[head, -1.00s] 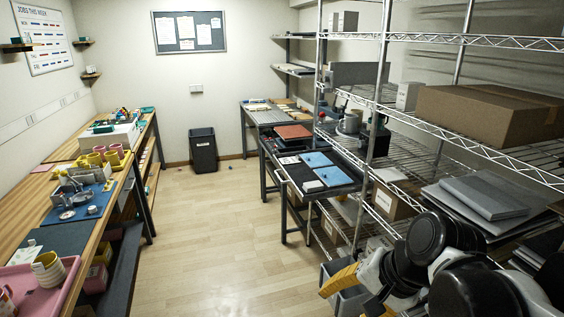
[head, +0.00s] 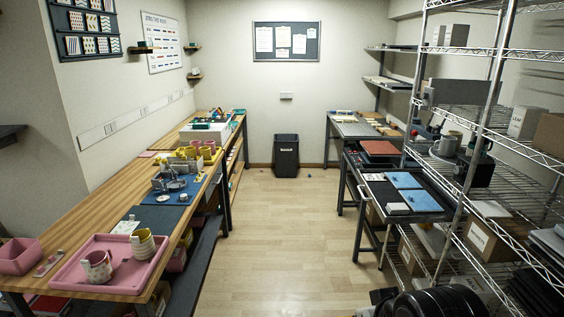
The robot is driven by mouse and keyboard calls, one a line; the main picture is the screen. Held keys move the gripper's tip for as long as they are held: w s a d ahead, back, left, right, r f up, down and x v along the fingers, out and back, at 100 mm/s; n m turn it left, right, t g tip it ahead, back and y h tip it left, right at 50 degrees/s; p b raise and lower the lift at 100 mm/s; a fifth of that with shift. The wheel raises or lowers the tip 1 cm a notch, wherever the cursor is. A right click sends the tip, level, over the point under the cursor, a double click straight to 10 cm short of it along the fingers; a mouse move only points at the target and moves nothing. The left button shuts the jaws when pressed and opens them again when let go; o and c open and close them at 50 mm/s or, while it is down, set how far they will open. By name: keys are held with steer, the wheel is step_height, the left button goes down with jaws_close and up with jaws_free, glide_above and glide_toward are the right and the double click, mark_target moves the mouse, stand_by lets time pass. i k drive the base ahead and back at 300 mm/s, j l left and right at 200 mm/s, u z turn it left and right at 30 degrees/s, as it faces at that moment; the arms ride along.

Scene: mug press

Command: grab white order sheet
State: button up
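A small white sheet (head: 125,227) lies on the left wooden bench (head: 60,258), at the near edge of a dark mat (head: 160,216) and behind a pink tray (head: 105,287). Marks on it are too small to read. Several white papers (head: 282,41) are also pinned to the dark board on the back wall. I cannot tell from the frame which of these is the order sheet. Black rounded parts of my arm show at the bottom right, but my gripper is not in view.
The pink tray holds two mugs (head: 97,266). A blue mat (head: 172,190) with metal parts lies farther along the bench. A wire shelf (head: 470,215) and dark tables (head: 395,192) line the right side. The wooden floor (head: 285,240) between is clear up to a black bin (head: 286,155).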

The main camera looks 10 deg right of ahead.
mark_target(382, 177)
steer(key=i, duration=4.25)
steer(key=i+z, duration=0.1)
steer(key=i, duration=0.4)
steer(key=i+j+z, duration=0.1)
steer(key=i, duration=0.4)
steer(key=i+j+z, duration=0.1)
steer(key=i, duration=0.4)
steer(key=i+j+z, duration=0.1)
steer(key=i, duration=0.35)
